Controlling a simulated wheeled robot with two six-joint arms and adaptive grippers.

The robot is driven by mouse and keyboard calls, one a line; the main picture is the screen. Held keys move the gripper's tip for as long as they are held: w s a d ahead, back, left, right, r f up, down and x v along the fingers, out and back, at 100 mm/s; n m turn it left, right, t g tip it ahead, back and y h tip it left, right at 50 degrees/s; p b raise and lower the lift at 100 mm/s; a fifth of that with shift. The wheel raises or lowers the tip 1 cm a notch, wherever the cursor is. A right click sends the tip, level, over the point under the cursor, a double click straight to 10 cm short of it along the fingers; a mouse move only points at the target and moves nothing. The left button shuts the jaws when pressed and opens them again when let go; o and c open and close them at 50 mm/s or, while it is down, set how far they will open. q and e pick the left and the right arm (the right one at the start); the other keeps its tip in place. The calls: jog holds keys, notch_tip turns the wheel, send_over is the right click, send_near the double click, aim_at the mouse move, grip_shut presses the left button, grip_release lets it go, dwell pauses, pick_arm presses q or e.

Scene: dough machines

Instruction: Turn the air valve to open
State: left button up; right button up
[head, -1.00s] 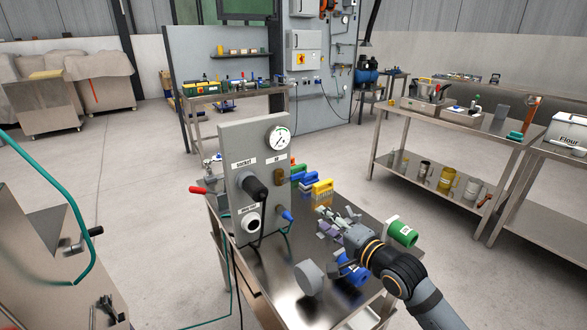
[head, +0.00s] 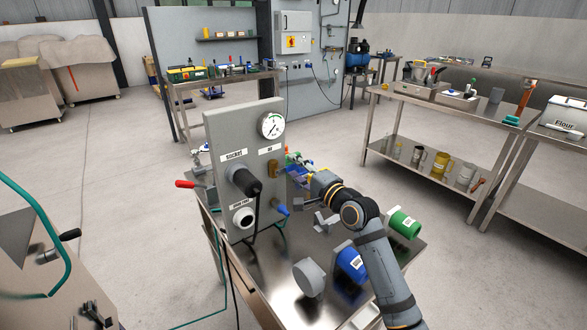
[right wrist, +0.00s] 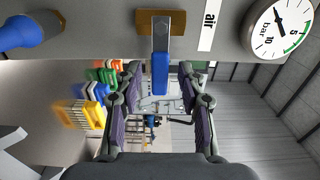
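The air valve (right wrist: 165,24) is a brass fitting on the upright grey panel (head: 218,128), under the "air" label, with a lever and a blue handle (right wrist: 160,75). In the head view the brass part (head: 273,167) shows at the panel's right edge, and my gripper partly hides the handle. My right gripper (head: 299,170) is beside the panel at the valve's height. In the right wrist view its two fingers (right wrist: 160,92) are spread, one on each side of the blue handle, with gaps visible. My left gripper is not in view.
A pressure gauge (head: 271,125) sits above the valve.

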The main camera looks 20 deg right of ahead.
jog(key=shift+x, duration=0.8)
grip_shut()
